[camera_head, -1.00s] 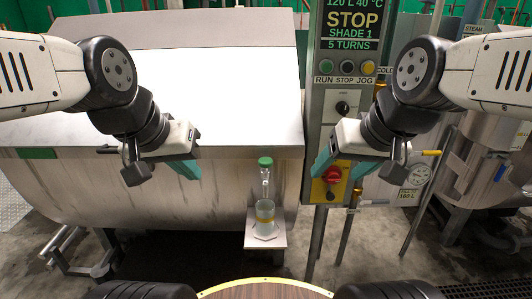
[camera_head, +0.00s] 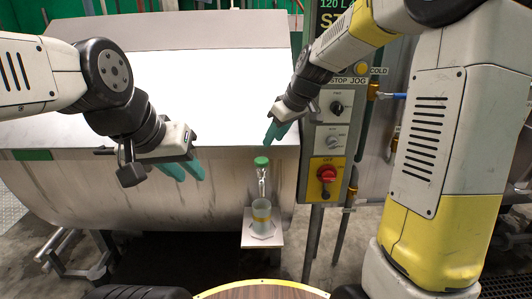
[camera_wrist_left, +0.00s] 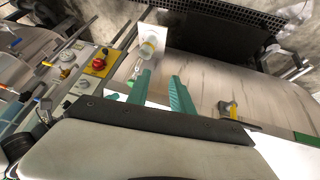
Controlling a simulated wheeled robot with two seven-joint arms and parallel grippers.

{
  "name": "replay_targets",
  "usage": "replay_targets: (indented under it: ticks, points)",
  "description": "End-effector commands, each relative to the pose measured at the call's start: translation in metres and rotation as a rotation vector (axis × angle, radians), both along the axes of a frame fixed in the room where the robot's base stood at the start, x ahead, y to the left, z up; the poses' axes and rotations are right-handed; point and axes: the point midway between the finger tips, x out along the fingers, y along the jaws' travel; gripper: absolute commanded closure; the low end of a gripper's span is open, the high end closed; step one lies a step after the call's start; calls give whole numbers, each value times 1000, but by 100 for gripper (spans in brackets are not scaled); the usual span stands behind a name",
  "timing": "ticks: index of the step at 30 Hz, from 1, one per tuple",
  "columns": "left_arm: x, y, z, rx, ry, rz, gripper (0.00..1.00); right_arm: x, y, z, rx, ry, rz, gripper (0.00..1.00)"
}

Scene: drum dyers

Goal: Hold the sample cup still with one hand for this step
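The sample cup (camera_head: 261,217), clear with a yellowish band, stands upright on a small white shelf (camera_head: 250,241) at the drum's front. A green-capped sampling valve (camera_head: 262,163) with a clear tube is right above it. The cup (camera_wrist_left: 149,47) and shelf (camera_wrist_left: 143,29) also show in the left wrist view, beyond the fingertips. My left gripper (camera_head: 192,179) is open and empty, left of and above the cup; its parted teal fingers (camera_wrist_left: 161,76) show in the wrist view. My right gripper (camera_head: 275,140) is above the valve, apart from the cup; its finger gap is unclear.
A control panel (camera_head: 312,182) with a red-and-yellow switch (camera_head: 327,174) stands right of the shelf. The large steel drum (camera_head: 100,200) fills the left and middle. Space between my left gripper and the cup looks clear. A brown round surface (camera_head: 262,291) is at the bottom edge.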

Motion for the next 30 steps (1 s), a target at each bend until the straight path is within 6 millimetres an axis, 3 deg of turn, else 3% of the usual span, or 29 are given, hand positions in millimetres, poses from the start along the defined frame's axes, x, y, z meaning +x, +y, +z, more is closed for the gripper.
replay_targets:
  ticks: [1,8,14,20,30]
  points:
    - [5,-1,-1,7,7,-17,61,0,0,0,0,0,1,64]
    - [47,-14,-11,77,49,-218,16,0,0,0,0,0,0,64]
    - [96,-29,-34,128,75,-450,16,-1,0,0,0,0,-1,64]
    - [144,-44,-70,154,81,-677,16,-1,0,0,-1,0,-1,64]
    - [213,-67,-161,148,38,-1040,16,-1,0,0,-1,1,-2,64]
